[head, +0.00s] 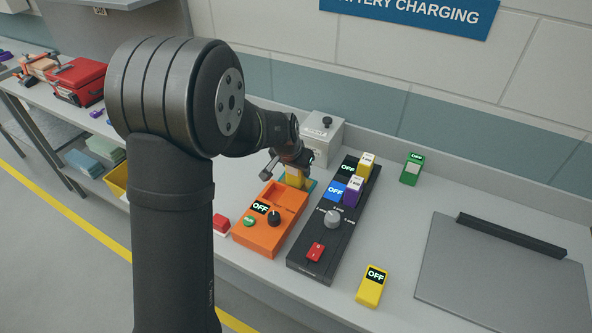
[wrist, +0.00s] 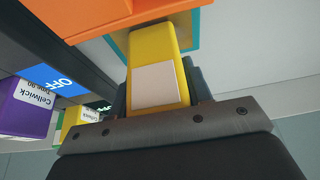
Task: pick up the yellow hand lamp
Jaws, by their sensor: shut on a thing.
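My gripper (head: 284,163) is shut on a yellow block with a pale blank panel (head: 294,178), just behind the orange box (head: 262,232). In the wrist view the yellow block (wrist: 154,55) sits between the jaws, with a teal surface (wrist: 122,42) around its far end. I cannot tell whether it touches that surface or whether it is the hand lamp. Another yellow unit with an OFF display (head: 373,287) lies apart at the front right of the bench.
A black charger (head: 312,256) with yellow (head: 366,167) and purple (head: 352,192) packs stands right of the orange box. A grey box (head: 322,140) is behind my gripper. A green unit (head: 412,168) and a grey plate (head: 488,275) are at right. Bench between them is clear.

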